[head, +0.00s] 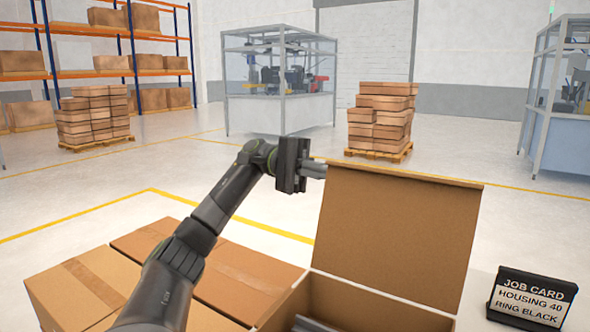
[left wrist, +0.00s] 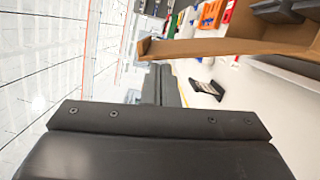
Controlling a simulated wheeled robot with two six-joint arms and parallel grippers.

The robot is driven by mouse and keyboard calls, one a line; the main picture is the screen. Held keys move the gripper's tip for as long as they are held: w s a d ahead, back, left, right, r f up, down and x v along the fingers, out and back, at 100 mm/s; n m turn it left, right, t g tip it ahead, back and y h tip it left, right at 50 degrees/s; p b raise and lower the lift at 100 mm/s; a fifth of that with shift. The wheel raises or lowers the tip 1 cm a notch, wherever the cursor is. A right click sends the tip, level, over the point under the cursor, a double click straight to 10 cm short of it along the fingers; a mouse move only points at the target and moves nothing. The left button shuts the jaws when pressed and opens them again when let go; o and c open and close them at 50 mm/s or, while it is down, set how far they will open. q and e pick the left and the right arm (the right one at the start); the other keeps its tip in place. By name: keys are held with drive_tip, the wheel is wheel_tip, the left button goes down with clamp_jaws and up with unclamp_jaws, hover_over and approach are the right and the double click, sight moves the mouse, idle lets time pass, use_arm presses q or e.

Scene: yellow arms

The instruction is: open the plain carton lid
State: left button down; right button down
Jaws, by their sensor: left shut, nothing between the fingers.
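The plain carton (head: 360,308) stands at the front centre in the head view. Its lid (head: 395,235) is raised and stands near upright, leaning slightly back, with the brown inner face showing. A dark grey item (head: 312,325) lies partly visible inside. My left gripper (head: 316,171) is shut and empty at the lid's upper left corner; I cannot tell whether it touches it. In the left wrist view the shut fingers (left wrist: 166,85) point away, close to the lid's edge (left wrist: 225,47). My right gripper is in neither view.
A closed carton with a tape strip (head: 75,290) and another closed carton (head: 235,278) sit to the left, partly behind my left arm. A black job card stand (head: 530,298) is at the right on a white surface. Coloured bins (left wrist: 212,13) show in the left wrist view.

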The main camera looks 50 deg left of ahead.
use_arm(q)
drive_tip(key=a, duration=0.7)
drive_tip(key=shift+a+f, duration=0.15)
drive_tip(key=shift+a, duration=0.2)
